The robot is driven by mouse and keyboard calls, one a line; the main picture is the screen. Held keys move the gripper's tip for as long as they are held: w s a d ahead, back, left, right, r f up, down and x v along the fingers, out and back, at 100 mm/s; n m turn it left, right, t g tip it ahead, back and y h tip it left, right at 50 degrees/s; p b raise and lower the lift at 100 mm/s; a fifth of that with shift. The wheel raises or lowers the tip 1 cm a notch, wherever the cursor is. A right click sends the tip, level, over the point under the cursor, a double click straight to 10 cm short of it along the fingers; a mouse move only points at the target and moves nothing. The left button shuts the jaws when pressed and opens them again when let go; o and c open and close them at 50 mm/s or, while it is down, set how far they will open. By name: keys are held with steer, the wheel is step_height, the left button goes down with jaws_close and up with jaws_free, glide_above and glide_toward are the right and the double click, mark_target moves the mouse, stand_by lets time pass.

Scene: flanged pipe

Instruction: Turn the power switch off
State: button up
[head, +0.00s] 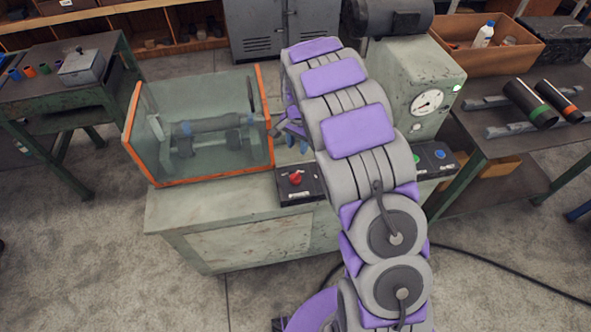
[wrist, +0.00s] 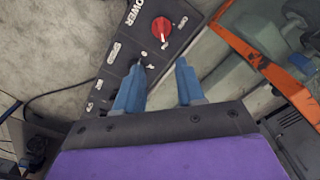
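The power switch is a red rotary knob (head: 296,178) on a black control panel (head: 287,191) at the machine's front edge. In the wrist view the red knob (wrist: 161,29) sits beside the word POWER at the top, with a light mark on its face. My gripper (wrist: 158,66) is open, its two blue fingers apart with nothing between them. The fingertips appear below the knob in that view, apart from it, over the panel's smaller controls. In the head view my gripper (head: 291,136) is partly hidden by my purple and grey arm.
An orange-framed clear guard (head: 200,178) encloses part of the machine left of the panel; its orange edge (wrist: 245,52) is close on the right in the wrist view. A panel with green and blue buttons (head: 433,158) lies right of my arm. A gauge (head: 427,102) stands behind it.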

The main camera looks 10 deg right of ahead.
mark_target(295, 175)
steer(key=f, duration=0.5)
steer(key=f+b, duration=0.1)
steer(key=f, duration=0.9)
steer(key=shift+a+f+b, duration=0.1)
steer(key=shift+a+b, duration=0.15)
steer(key=shift+b, duration=0.1)
steer(key=shift+a, duration=0.1)
steer(key=shift+a, duration=0.15)
steer(key=shift+c, duration=0.3)
jaws_close()
